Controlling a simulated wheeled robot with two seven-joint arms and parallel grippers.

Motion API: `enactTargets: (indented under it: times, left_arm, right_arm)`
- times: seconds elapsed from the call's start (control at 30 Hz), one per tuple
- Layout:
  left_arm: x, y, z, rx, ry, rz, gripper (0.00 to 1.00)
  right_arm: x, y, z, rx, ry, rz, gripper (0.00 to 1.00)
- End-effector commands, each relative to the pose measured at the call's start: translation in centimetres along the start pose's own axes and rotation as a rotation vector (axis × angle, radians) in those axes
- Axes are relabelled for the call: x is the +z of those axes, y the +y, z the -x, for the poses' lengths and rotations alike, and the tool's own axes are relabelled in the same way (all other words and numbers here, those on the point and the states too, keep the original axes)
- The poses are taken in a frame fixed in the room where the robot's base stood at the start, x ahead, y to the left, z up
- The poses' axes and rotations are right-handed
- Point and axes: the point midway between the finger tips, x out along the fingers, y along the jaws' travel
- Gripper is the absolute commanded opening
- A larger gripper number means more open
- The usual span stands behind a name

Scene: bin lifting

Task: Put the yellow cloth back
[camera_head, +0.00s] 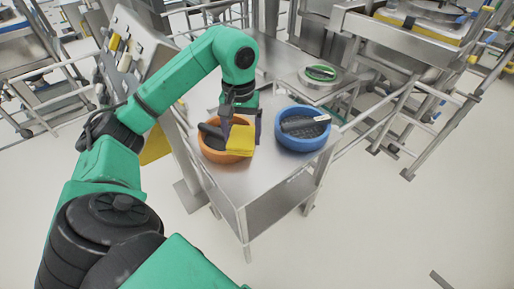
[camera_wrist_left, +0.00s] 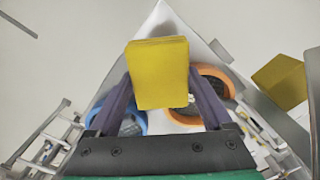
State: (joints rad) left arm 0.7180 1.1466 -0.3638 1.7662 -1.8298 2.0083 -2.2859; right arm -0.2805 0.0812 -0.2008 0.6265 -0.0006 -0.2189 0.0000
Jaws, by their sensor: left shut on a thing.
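The yellow cloth (camera_head: 241,141) is a folded block held between the fingers of my left gripper (camera_head: 239,122). In the left wrist view the cloth (camera_wrist_left: 159,72) fills the space between the two purple fingers (camera_wrist_left: 163,100). In the head view it overlaps the right side of the orange bin (camera_head: 213,156) and hides part of its rim. The wrist view shows it between the orange bin (camera_wrist_left: 225,78) and the blue bin (camera_wrist_left: 103,112), seemingly above the table. Its exact height is hard to tell. My right gripper is not in view.
The steel table (camera_head: 265,180) carries both bins, each with dark items inside. The blue bin (camera_head: 297,142) stands just right of the cloth. The tabletop in front is bare. A steel stand (camera_head: 320,82) with a green item is behind. Racks stand at the right.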

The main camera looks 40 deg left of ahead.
Motion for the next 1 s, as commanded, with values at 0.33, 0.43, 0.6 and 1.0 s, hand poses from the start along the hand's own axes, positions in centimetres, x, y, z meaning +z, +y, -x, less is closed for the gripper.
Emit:
enactTargets:
  times: [0.33, 0.43, 0.6, 1.0]
  left_arm:
    - [0.3, -0.1, -9.2, -0.004, -0.009, -0.001, 0.32]
    - [0.2, 0.0, -12.3, 0.000, -0.009, 0.000, 0.32]
    - [0.1, 0.0, -15.6, 0.000, -0.003, 0.000, 0.32]
    - [0.0, 0.0, -20.0, -0.001, 0.001, -0.002, 0.32]
  right_arm:
    - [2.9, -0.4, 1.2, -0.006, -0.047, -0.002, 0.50]
    - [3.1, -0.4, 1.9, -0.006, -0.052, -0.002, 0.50]
    - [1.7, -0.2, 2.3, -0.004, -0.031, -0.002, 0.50]
    - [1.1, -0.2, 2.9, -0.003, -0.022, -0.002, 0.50]
